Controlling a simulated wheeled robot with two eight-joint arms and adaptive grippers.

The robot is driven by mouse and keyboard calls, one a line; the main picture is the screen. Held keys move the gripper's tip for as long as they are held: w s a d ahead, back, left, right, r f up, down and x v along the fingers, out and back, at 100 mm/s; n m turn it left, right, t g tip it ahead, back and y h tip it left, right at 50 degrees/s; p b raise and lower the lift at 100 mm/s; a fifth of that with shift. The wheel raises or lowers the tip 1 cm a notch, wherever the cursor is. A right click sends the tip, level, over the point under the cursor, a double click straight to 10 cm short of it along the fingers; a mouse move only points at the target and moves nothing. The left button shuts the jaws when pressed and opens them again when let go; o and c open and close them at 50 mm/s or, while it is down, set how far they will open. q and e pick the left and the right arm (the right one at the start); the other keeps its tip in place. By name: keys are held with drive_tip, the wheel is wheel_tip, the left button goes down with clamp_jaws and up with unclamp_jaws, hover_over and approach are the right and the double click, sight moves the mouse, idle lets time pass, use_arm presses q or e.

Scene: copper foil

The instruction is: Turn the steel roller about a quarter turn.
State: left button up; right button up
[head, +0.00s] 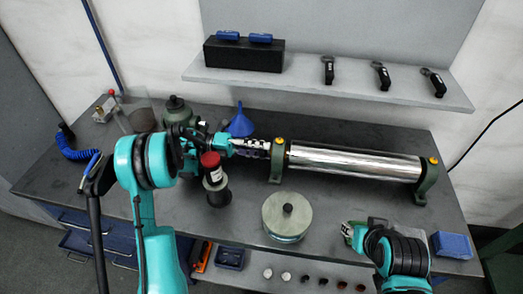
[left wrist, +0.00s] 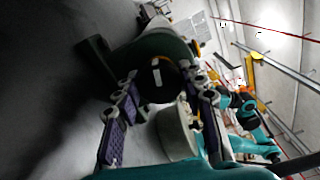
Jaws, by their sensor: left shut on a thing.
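The steel roller (head: 350,161) is a long shiny cylinder lying level between two green stands on the bench. My left gripper (head: 262,148) is at its left end, beside the left stand (head: 277,160), and shut on that end. In the left wrist view, my left gripper's two ribbed finger pads (left wrist: 163,118) lie either side of a dark round end face (left wrist: 158,78) with a small white mark. The exact contact is hard to see. My right gripper (head: 352,232) is low at the front right, apart from the roller; its jaws are unclear.
A red-capped bottle (head: 213,172) stands close to my left gripper. A pale round pot with a knob (head: 287,216) stands in front of the roller. A blue funnel (head: 240,122) is behind. A blue block (head: 452,245) lies at right. A shelf (head: 310,88) hangs above.

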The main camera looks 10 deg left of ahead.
use_arm(q)
drive_tip(key=shift+n, duration=1.2)
drive_tip(key=o, duration=1.2)
drive_tip(key=shift+c, duration=0.2)
drive_tip(key=a, duration=0.7)
drive_tip(key=shift+a, duration=0.25)
